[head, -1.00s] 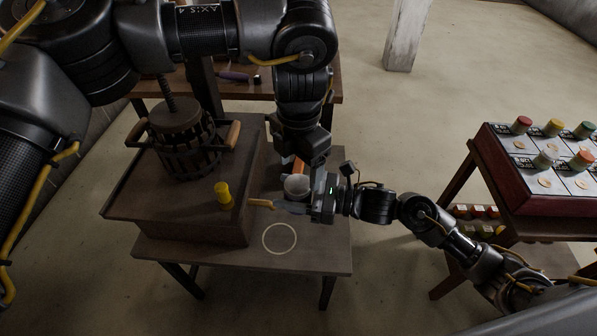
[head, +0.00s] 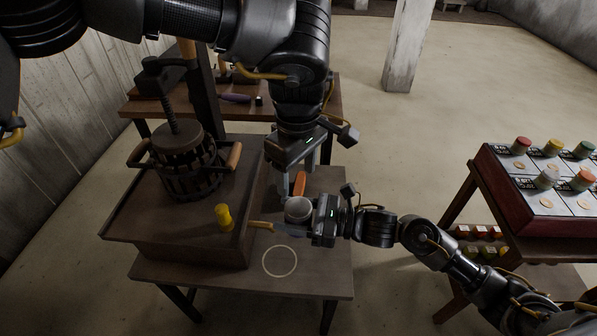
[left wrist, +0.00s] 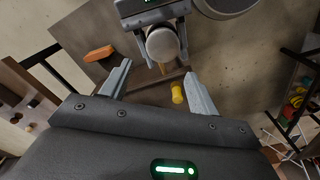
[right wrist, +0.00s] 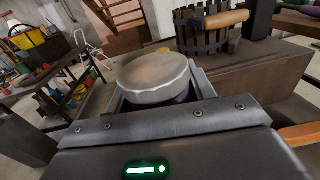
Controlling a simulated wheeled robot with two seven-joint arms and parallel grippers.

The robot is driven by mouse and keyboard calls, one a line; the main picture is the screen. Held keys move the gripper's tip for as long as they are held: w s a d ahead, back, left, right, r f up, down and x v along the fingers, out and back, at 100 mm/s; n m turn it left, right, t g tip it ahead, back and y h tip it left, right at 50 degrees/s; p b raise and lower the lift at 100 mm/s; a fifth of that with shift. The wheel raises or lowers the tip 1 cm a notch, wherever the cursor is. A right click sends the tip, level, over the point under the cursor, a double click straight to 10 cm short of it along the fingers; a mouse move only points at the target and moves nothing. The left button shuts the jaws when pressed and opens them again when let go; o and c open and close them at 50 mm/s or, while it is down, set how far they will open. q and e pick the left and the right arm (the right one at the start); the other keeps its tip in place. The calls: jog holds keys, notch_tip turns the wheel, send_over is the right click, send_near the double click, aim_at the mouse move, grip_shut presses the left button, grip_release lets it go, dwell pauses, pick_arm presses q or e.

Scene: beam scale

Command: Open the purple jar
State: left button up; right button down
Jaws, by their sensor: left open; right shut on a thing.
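The purple jar (right wrist: 157,97) has a wide pale grey lid, which is on it. In the right wrist view only a little dark purple body shows under the lid (right wrist: 155,78). My right gripper (head: 303,224) is shut on the jar from the right, and the jar looks upright. In the head view the lid (head: 298,205) faces up. My left gripper (head: 297,184) is open and empty, just beyond and above the jar. In the left wrist view the lid (left wrist: 162,43) lies past the two spread fingertips, not between them.
A wooden press (head: 185,165) stands on a box on the left, with a yellow piece (head: 223,216) on the box. An orange block (head: 299,183) lies behind the jar. A pale ring (head: 280,261) marks bare tabletop in front. A stand with several coloured-lid jars (head: 553,147) is at right.

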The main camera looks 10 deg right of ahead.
aim_at(299, 205)
pick_arm(q)
jog(key=shift+s+d+m, duration=0.15)
jog(key=shift+s+m, duration=0.1)
jog(key=shift+m, duration=0.85)
jog(key=shift+f, duration=4)
jog(key=c, duration=0.8)
jog(key=n, duration=0.3)
jog(key=shift+n, duration=0.3)
jog(key=n, duration=1.3)
jog(key=shift+r+n, duration=0.1)
jog(key=shift+n, duration=0.2)
